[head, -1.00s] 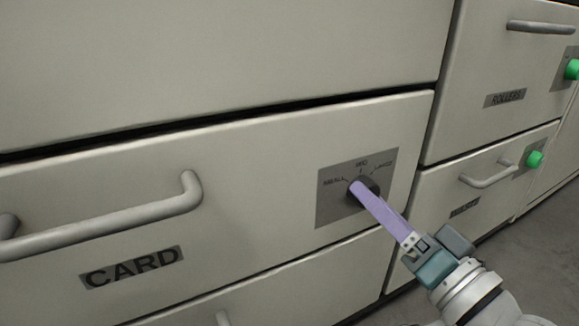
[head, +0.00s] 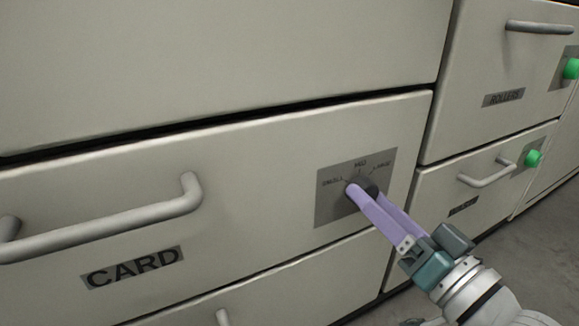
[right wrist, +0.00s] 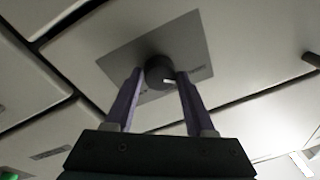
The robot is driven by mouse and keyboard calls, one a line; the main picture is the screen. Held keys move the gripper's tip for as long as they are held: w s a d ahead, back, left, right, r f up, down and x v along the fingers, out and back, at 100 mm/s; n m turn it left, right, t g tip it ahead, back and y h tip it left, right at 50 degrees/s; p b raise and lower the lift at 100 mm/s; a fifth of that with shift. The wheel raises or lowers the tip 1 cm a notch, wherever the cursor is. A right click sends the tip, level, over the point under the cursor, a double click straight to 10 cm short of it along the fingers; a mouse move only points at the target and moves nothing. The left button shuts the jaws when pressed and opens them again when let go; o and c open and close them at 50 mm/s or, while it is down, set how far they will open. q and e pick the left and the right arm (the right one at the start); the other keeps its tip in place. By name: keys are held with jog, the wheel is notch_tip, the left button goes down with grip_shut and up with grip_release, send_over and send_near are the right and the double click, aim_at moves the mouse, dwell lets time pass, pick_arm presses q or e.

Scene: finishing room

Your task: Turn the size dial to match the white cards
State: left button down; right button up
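The size dial (head: 369,184) is a dark round knob on a grey plate (head: 333,206) marked SMALL, MED and LARGE, on the CARD drawer front. In the right wrist view the dial (right wrist: 159,72) has a white mark at its lower right, toward a label too small to read. My right gripper (head: 365,191) has its two purple fingers on either side of the dial. They stand apart, and a narrow gap seems to show beside the dial in the right wrist view (right wrist: 159,75). The white cards and my left gripper are not in view.
The CARD drawer (head: 250,190) is shut, with a bar handle (head: 120,217) at left. At right are the ROLLERS drawer (head: 470,70) and a lower drawer, each with a handle and a green knob (head: 533,159). Floor shows at lower right.

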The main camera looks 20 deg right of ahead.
jog(key=o, duration=0.4)
jog(key=shift+c, duration=0.2)
jog(key=s+d+f+p, duration=0.1)
jog(key=s+p, duration=0.1)
jog(key=s, duration=0.7)
jog(key=shift+s+f+p, duration=0.15)
jog(key=shift+s+p, duration=0.15)
jog(key=shift+s, duration=0.1)
